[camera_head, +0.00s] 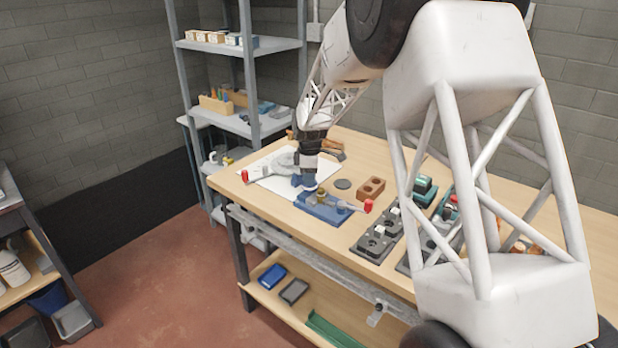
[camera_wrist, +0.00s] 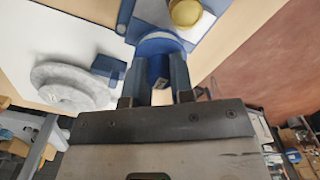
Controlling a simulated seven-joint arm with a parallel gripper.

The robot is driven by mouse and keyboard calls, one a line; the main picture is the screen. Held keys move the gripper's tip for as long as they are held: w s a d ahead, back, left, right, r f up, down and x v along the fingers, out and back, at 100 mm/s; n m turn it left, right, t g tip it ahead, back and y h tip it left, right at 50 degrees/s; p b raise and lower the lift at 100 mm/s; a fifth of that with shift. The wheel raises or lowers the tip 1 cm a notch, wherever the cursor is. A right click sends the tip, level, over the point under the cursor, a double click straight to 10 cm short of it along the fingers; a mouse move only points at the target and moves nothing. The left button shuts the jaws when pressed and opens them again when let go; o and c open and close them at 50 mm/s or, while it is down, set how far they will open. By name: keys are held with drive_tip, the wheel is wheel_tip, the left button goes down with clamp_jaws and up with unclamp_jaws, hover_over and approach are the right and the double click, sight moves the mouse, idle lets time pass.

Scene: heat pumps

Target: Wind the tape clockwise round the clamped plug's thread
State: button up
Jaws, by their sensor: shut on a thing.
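The brass plug (camera_head: 321,195) stands in the blue clamp (camera_head: 326,208) on the bench; the top of the plug (camera_wrist: 186,12) shows at the upper edge of the wrist view. My gripper (camera_head: 306,180) is just left of the plug in the head view. In the wrist view my gripper (camera_wrist: 153,82) is shut on a blue round piece (camera_wrist: 155,48), which looks like the tape's spool. The spool is close beside the plug; I cannot tell whether they touch. I cannot make out any tape on the thread, which is mostly hidden.
A grey round part (camera_wrist: 72,85) lies on white paper left of my gripper. A red-ended handle (camera_head: 368,206) sticks out right of the clamp. A brown block with holes (camera_head: 371,189), a dark disc (camera_head: 343,184) and grey trays (camera_head: 378,241) stand to the right.

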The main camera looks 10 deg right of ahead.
drive_tip(key=shift+w+d, duration=0.45)
drive_tip(key=shift+d, duration=0.3)
drive_tip(key=shift+d, duration=0.1)
drive_tip(key=shift+w+d, duration=0.2)
drive_tip(key=shift+d, duration=0.6)
drive_tip(key=shift+d, duration=0.1)
drive_tip(key=shift+s+d, duration=0.15)
drive_tip(key=shift+d, duration=0.65)
drive_tip(key=shift+s+d, duration=0.1)
drive_tip(key=shift+d, duration=0.05)
drive_tip(key=shift+s+d, duration=0.45)
drive_tip(key=shift+d, duration=0.15)
